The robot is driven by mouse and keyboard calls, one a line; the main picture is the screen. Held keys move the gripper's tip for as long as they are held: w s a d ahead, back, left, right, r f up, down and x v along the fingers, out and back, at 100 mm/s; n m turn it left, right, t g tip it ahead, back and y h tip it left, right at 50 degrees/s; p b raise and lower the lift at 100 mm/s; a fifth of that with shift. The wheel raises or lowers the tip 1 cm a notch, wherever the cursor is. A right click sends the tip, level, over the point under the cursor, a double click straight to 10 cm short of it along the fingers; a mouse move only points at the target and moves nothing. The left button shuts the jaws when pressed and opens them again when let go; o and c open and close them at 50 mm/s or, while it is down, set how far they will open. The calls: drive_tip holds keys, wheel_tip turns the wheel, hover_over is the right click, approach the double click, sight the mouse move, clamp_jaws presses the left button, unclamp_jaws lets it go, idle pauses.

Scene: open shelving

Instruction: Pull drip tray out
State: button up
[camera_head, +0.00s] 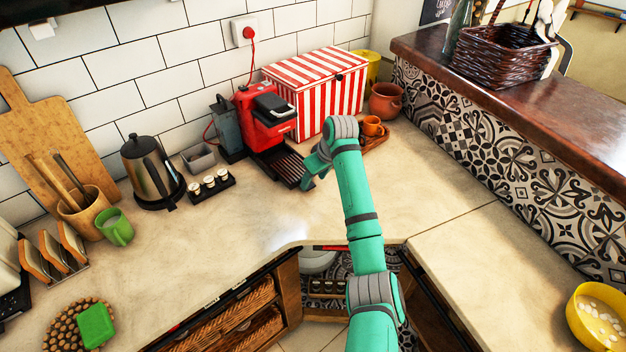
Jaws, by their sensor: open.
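The red coffee machine (264,122) stands on the counter against the tiled wall. Its dark drip tray (287,168) sticks out low at the machine's front, toward the counter's front. My gripper (309,184) is at the front right end of the drip tray, with its fingers pointing down. Its fingers are open. The view is too small to tell whether they touch the tray or stand around its edge. My green arm reaches in from the bottom and hides part of the counter to the right of the tray.
A red-striped box (318,92) stands right behind the machine. An orange cup (373,126) on a wooden board is just right of my wrist. A small black rack (211,187) and a kettle (152,170) stand left. Counter in front of the tray is clear.

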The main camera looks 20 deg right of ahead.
drive_tip(key=v, duration=0.9)
drive_tip(key=shift+r, duration=0.4)
drive_tip(key=shift+a, duration=0.1)
